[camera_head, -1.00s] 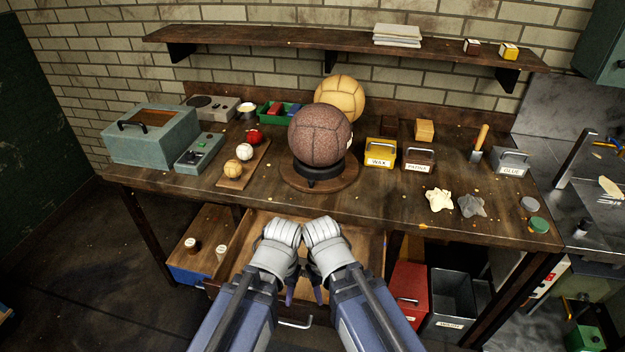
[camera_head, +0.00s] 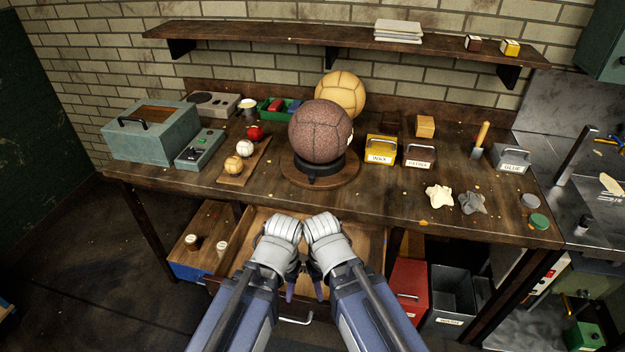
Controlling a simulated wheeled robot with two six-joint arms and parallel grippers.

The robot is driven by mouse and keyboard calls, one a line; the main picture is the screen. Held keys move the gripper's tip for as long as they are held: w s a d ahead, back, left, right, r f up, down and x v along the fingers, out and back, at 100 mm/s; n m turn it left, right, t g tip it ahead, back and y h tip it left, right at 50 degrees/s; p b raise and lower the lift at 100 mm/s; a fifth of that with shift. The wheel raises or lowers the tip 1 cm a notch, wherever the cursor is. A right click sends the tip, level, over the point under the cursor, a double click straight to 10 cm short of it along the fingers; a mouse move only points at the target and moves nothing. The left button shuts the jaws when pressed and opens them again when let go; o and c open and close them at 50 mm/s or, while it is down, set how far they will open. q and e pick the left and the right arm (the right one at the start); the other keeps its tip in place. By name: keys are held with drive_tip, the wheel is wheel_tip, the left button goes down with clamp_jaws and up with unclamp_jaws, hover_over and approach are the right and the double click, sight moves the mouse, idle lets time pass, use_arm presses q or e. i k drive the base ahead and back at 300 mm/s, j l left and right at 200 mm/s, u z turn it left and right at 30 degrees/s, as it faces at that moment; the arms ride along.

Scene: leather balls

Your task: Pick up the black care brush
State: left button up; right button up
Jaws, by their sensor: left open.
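I cannot make out a black care brush in this view. A wooden drawer (camera_head: 372,247) stands open below the bench's front edge, and my arms hide much of its inside. My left gripper (camera_head: 290,290) hangs low over the drawer, small and partly hidden by its own arm; nothing shows in it. My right gripper (camera_head: 318,289) is close beside it, also mostly hidden, and its jaws cannot be made out.
The workbench (camera_head: 400,205) carries a brown ball (camera_head: 320,130) on a round stand, a tan ball (camera_head: 341,93), a yellow wax box (camera_head: 380,149), a patina box (camera_head: 419,155) and a teal case (camera_head: 150,135). A red box (camera_head: 409,290) stands below.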

sight(303, 257)
drive_tip(key=i+j, duration=0.1)
drive_tip(key=j, duration=0.3)
drive_tip(key=i+j, duration=0.1)
drive_tip(key=j, duration=0.25)
drive_tip(key=i+j, duration=0.1)
drive_tip(key=j, duration=0.3)
drive_tip(key=j+z, duration=0.35)
drive_tip(key=j, duration=0.15)
drive_tip(key=z, duration=1.3)
drive_tip(key=i+j, duration=0.05)
